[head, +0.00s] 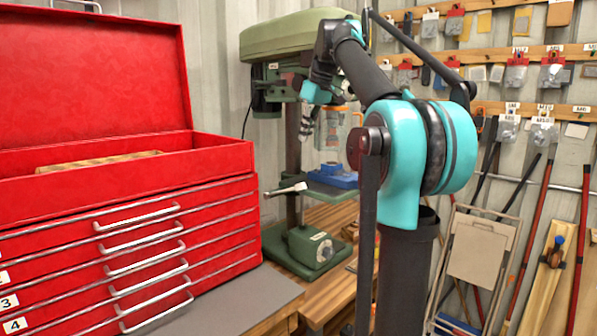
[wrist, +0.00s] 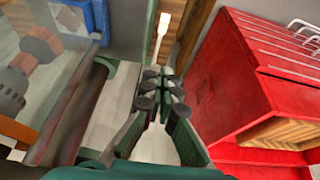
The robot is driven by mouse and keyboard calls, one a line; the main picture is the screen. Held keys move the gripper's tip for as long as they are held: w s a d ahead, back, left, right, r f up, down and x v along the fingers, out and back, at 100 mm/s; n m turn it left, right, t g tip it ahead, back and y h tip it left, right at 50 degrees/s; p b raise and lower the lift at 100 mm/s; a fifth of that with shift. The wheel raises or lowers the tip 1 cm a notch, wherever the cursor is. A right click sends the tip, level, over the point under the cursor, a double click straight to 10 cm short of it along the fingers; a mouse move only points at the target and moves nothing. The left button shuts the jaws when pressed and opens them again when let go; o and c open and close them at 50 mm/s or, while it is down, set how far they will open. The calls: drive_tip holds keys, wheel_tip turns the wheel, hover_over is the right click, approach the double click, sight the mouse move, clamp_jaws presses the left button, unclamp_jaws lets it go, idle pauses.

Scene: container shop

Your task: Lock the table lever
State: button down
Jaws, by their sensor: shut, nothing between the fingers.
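The table lever (head: 287,190) is a thin rod with a pale end, sticking out to the left from the drill press table (head: 328,190) in the head view. In the wrist view a pale rod that looks like this lever (wrist: 161,30) lies beyond my fingertips, apart from them. My gripper (wrist: 162,88) is shut and empty, its dark fingertips close together. In the head view my arm reaches in front of the green drill press (head: 290,38), and my fingers are hard to make out beside the chuck. The lever's root is hard to see.
A red tool chest (head: 215,225) with its lid open stands left of the press; it shows at the right in the wrist view (wrist: 240,75). A clear guard (wrist: 60,60) and the drill chuck are close on the left there. A blue vise (head: 335,176) sits on the press table.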

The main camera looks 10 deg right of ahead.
idle(0.3)
drive_tip(key=x, duration=0.9)
drive_tip(key=shift+f, duration=0.15)
drive_tip(key=f, duration=0.3)
drive_tip(key=shift+s+d+f, duration=0.1)
drive_tip(key=shift+s+d, duration=0.1)
drive_tip(key=shift+s, duration=0.15)
drive_tip(key=shift+s+d+f, duration=0.15)
drive_tip(key=shift+s+f, duration=0.05)
drive_tip(key=shift+f, duration=0.35)
